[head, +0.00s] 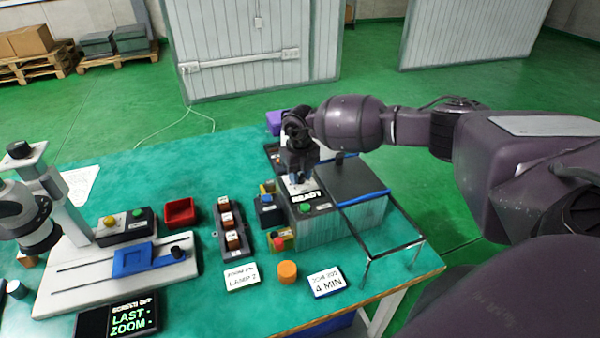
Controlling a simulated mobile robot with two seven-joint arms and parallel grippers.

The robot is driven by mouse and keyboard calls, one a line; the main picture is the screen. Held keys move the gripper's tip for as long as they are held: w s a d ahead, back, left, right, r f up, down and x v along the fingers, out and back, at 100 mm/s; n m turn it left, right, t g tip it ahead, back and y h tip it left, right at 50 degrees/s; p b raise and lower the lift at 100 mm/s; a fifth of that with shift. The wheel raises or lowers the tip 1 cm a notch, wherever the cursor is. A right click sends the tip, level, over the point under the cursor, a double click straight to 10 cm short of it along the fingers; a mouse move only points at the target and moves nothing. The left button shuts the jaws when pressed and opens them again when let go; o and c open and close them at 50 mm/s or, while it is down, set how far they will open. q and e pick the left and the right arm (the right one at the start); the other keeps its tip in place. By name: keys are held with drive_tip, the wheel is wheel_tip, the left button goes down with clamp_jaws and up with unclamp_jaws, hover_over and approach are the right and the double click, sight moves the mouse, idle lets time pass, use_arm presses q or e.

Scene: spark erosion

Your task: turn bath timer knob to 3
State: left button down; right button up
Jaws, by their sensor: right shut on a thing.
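The bath unit (345,192) is a grey box with a dark top near the middle right of the table. My right gripper (299,178) points down at the left part of its top. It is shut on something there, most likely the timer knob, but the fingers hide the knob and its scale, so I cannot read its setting. A small white label (303,195) with dark lettering lies just in front of the fingers. A green button (305,209) is on the front edge. A white card reading 4 MIN (327,283) lies on the table in front. My left gripper is not in view.
A wire frame with a blue bar (364,197) stands at the box's right. A rack with brown blocks (229,225), an orange cylinder (287,271), a red tray (180,213) and a microscope stand (65,205) are to the left.

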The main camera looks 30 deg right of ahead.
sight(300, 175)
idle(0.3)
drive_tip(key=o, duration=0.9)
drive_tip(key=shift+c, duration=0.2)
drive_tip(key=shift+o, duration=0.3)
drive_tip(key=shift+r, duration=0.15)
drive_tip(key=shift+r, duration=0.25)
wheel_tip(300, 175, up, 10)
